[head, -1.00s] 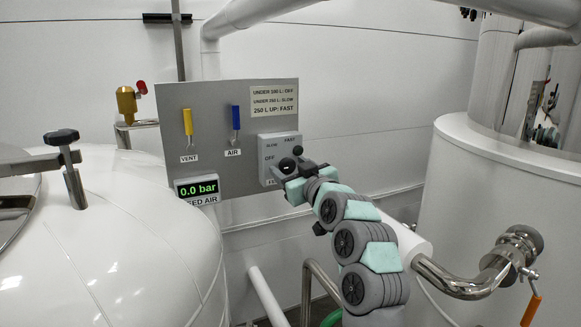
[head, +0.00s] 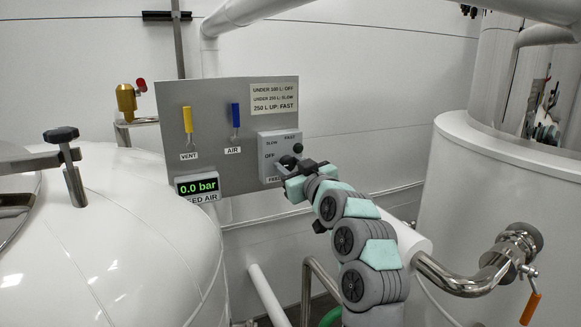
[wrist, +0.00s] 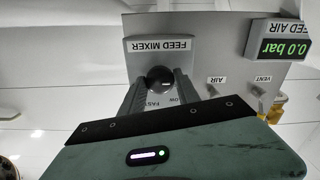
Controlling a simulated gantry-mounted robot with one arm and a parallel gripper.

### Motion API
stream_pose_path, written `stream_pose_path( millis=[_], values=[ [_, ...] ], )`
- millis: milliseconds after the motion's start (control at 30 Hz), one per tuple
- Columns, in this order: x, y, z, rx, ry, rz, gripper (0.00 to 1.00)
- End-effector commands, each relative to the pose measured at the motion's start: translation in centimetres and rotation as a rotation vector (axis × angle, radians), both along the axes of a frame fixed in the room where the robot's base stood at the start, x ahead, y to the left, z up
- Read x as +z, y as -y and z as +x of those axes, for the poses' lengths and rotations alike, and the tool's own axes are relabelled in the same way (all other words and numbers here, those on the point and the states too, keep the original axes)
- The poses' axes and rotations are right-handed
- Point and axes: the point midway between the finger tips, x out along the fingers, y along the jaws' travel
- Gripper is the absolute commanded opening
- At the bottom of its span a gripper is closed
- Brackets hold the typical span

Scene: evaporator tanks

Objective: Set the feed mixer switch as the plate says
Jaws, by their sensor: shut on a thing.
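The feed mixer switch is a grey box (head: 271,146) at the lower right of the grey panel, marked OFF, SLOW and FAST. In the wrist view its dark round knob (wrist: 160,78) sits below the FEED MIXER label (wrist: 160,46), which appears upside down. My gripper (head: 284,168) is at the front of the box. In the wrist view its two fingers (wrist: 159,88) are closed on the knob from both sides. The knob's pointer position cannot be made out. The plate (head: 274,99) above says OFF under a lower limit, SLOW under 250 L, FAST from 250 L up.
A yellow VENT handle (head: 188,120) and a blue AIR handle (head: 235,115) are on the panel left of the switch. The feed air display (head: 197,187) reads 0.0 bar. White tanks stand left (head: 130,235) and right (head: 480,190).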

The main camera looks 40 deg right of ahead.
Motion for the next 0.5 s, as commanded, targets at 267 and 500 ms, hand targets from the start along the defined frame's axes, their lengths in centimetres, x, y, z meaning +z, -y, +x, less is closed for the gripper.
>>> stream_pose_path(
  millis=[267,500],
  values=[
    [-0.02,0.01,0.00,0.000,0.006,0.021,0.00],
    [-0.05,0.02,-0.04,-0.001,0.037,0.127,0.00]
  ],
)
